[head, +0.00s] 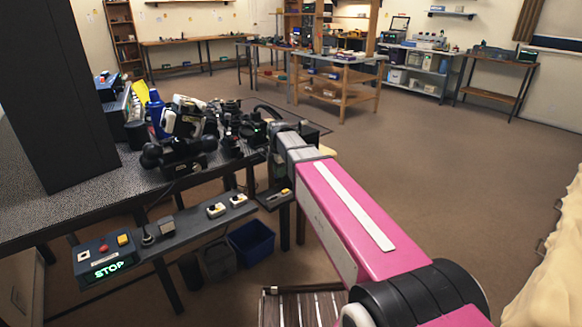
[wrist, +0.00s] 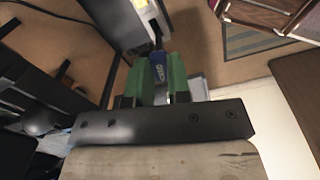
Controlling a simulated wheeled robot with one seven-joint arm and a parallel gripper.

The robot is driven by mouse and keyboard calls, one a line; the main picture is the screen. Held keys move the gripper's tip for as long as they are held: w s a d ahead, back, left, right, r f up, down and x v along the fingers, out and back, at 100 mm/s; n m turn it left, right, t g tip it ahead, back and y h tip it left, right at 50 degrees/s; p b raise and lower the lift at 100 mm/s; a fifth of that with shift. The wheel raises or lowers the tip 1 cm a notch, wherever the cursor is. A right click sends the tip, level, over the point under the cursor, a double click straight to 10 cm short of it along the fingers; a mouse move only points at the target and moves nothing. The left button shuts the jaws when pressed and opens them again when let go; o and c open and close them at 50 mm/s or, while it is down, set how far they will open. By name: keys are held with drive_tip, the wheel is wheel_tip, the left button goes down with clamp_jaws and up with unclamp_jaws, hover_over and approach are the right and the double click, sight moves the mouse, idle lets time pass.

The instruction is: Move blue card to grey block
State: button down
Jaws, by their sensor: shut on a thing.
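In the wrist view my gripper (wrist: 158,72) has two green fingers, close together. A small blue piece with pale lettering, which looks like the blue card (wrist: 158,68), is between them, and the fingers are shut on it. A pale grey surface (wrist: 199,88) shows just behind the right finger; I cannot tell whether it is the grey block. In the head view my pink arm reaches away toward the far end of the cluttered table, and its forearm and wrist hide the gripper and the card. I cannot make out the grey block for sure in the head view.
A dark speckled table (head: 60,205) at left holds black camera gear (head: 185,150) and a blue bottle (head: 155,108), close beside my arm. A stop panel (head: 104,258) is at the table's front. A blue bin (head: 251,243) stands below. The carpet at right is open.

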drive_tip(key=shift+w+a+f+n, duration=0.15)
drive_tip(key=shift+a+f+n, duration=0.25)
drive_tip(key=shift+a+n, duration=0.2)
drive_tip(key=shift+w+a+f+n, duration=0.15)
drive_tip(key=shift+a+f+n, duration=0.3)
drive_tip(key=shift+n, duration=0.25)
drive_tip(key=shift+f, duration=2.9)
drive_tip(key=shift+f, duration=1.65)
drive_tip(key=c, duration=1)
unclamp_jaws()
drive_tip(key=shift+r, duration=0.1)
wheel_tip(320, 180, up, 11)
drive_tip(key=shift+f, duration=0.15)
drive_tip(key=shift+s+d+f, duration=0.1)
